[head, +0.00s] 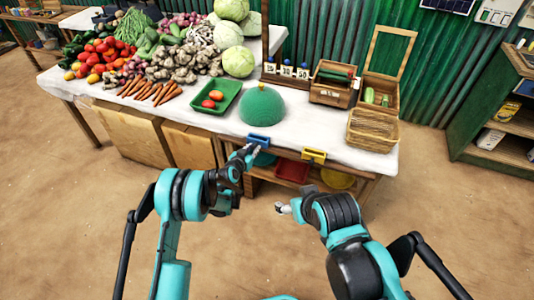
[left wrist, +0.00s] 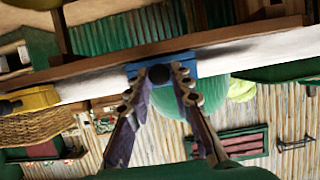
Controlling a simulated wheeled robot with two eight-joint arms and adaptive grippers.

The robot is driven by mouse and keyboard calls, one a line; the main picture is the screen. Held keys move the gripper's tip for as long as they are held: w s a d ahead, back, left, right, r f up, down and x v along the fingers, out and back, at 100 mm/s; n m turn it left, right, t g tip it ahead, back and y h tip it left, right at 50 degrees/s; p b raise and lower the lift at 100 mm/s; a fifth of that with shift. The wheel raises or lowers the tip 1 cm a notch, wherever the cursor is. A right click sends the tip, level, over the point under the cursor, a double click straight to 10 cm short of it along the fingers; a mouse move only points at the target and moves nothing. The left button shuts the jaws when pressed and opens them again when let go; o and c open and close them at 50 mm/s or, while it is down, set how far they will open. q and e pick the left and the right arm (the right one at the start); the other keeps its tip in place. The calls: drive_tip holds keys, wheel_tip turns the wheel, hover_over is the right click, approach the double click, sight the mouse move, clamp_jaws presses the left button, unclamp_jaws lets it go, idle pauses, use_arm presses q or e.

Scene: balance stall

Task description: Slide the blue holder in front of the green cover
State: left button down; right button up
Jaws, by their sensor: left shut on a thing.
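The blue holder (head: 259,139) sits on the front edge of the white-topped table, nearly straight in front of the green dome cover (head: 262,106). In the left wrist view the blue holder (left wrist: 205,66) has a dark round knob, and the green cover (left wrist: 172,106) shows partly behind my fingers. My left gripper (head: 252,151) is at the blue holder; in the wrist view its fingers (left wrist: 160,76) are shut on the knob. My right gripper (head: 283,208) hangs in front of the table, away from the holder; its finger gap is too small to judge.
A yellow holder (head: 314,155) sits on the same edge to the right. A green tray (head: 214,98) with tomatoes stands left of the cover. A wicker basket (head: 372,130) is at the right end. Coloured bins, including a red one (head: 292,170), sit on the shelf below.

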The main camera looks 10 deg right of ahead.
sight(247, 142)
use_arm(q)
drive_tip(key=w+a, duration=0.1)
drive_tip(key=a, duration=0.1)
drive_tip(key=w+a, duration=0.1)
drive_tip(key=shift+w+a, duration=0.3)
drive_tip(key=shift+a, duration=0.1)
drive_tip(key=c, duration=1.3)
unclamp_jaws()
drive_tip(key=shift+c, duration=0.2)
drive_tip(key=v, duration=1.2)
drive_tip(key=shift+f, duration=0.1)
